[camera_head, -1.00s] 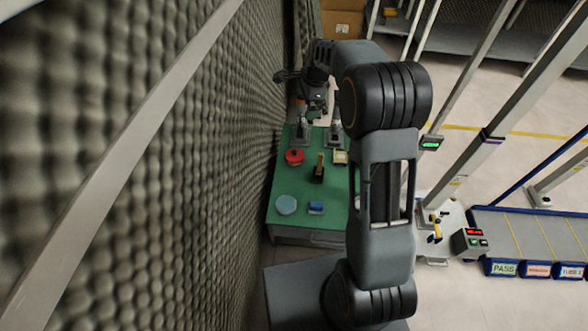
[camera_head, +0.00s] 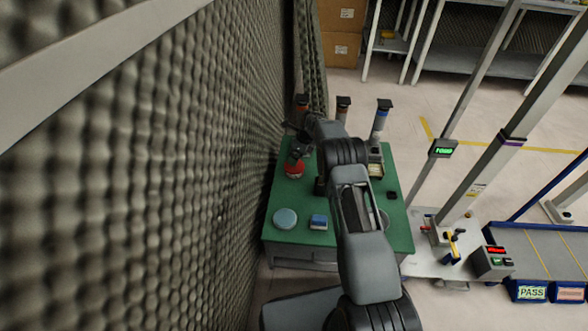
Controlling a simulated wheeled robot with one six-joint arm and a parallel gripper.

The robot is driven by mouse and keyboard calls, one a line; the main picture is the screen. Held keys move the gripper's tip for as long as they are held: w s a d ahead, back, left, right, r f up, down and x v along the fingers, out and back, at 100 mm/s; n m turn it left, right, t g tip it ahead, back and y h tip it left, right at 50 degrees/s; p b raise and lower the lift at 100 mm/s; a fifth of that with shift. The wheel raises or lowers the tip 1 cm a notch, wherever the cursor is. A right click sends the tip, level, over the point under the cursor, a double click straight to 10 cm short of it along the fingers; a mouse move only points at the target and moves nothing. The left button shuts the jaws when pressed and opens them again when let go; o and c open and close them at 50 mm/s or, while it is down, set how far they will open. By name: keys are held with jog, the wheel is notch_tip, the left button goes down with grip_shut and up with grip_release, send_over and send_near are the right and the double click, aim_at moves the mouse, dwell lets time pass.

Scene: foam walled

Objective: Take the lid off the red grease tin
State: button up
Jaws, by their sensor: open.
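The red grease tin (camera_head: 294,170) stands on the green table top near its left edge. Its upper part is partly covered by my gripper (camera_head: 295,157), which is at the tin's top. The fingers are small and dark here, and I cannot tell whether they touch the lid. The gripper is open. The lid cannot be made out apart from the tin in this view.
Several posts with dark tops stand along the back. A foam wall (camera_head: 200,150) runs close on the left. My arm hides the table's middle.

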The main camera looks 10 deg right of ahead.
aim_at(298, 168)
jog(key=shift+b+x, duration=1.6)
jog(key=shift+x, duration=1.6)
jog(key=shift+r, duration=0.1)
jog(key=c, duration=0.6)
jog(key=shift+r, duration=0.1)
